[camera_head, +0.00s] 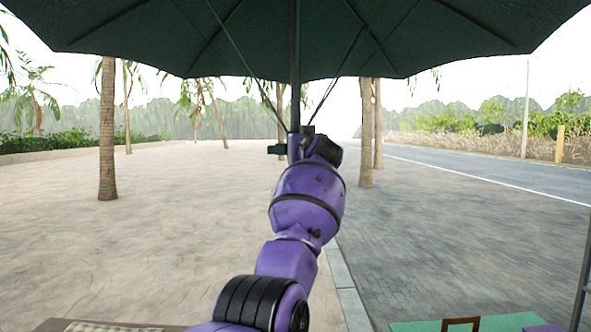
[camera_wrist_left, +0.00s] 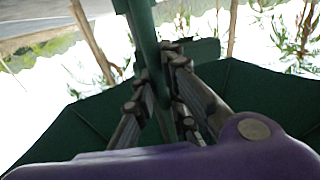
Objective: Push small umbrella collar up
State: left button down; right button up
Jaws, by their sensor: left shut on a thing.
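The dark green umbrella (camera_head: 290,45) is open overhead in the head view, on an upright dark pole (camera_head: 295,95). Its struts run down to the small collar (camera_head: 277,149), whose green tab sticks out left of the pole. My left gripper (camera_head: 305,138) is at the collar, mostly hidden behind my own purple arm. In the left wrist view my left gripper (camera_wrist_left: 158,68) has its jointed fingers on both sides of the green pole (camera_wrist_left: 147,40), shut at the collar (camera_wrist_left: 206,50). The exact contact is partly hidden by the fingers. My right gripper is not in view.
Palm trunks (camera_head: 107,130) and (camera_head: 366,130) stand on the paved ground beyond. A table edge with a green surface (camera_head: 470,324) shows at the bottom right, and a brown surface (camera_head: 55,325) at the bottom left. The space around the pole looks clear.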

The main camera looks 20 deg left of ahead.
pick_arm(q)
jog(key=shift+r, duration=0.7)
jog(key=shift+f, duration=0.15)
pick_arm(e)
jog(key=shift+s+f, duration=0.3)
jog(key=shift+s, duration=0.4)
